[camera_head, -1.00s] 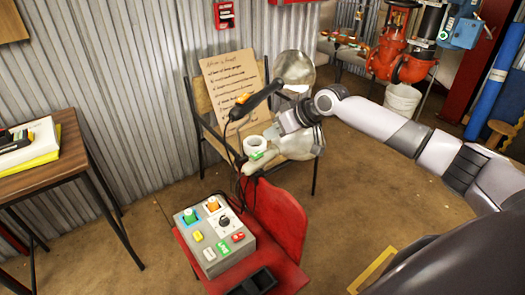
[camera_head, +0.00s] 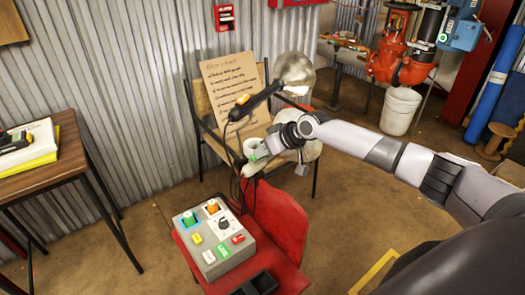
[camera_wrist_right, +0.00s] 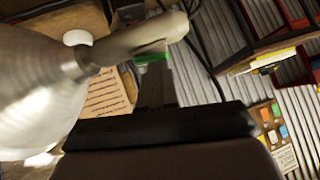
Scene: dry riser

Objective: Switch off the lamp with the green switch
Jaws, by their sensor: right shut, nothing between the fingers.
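The lamp with the green switch has a pale beige handle (camera_head: 247,169) and a whitish shade (camera_head: 314,149), partly hidden behind my right gripper. Its green switch (camera_wrist_right: 152,57) shows in the right wrist view on the handle's side, with the shade (camera_wrist_right: 40,90) at the left. My right gripper (camera_head: 264,150) is shut and empty, its fingertips (camera_wrist_right: 158,75) right at the green switch. I cannot tell whether they touch it. A second lamp, with a black handle (camera_head: 262,98), an orange switch (camera_head: 243,99) and a metal shade (camera_head: 296,70), is just above. My left gripper is out of view.
A grey box (camera_head: 215,240) with several coloured buttons stands on a red chair (camera_head: 280,220) below the lamps. A handwritten cardboard sign (camera_head: 232,85) leans on a chair behind. A wooden table (camera_head: 60,152) is at the left. A white bucket (camera_head: 400,110) stands at the back right.

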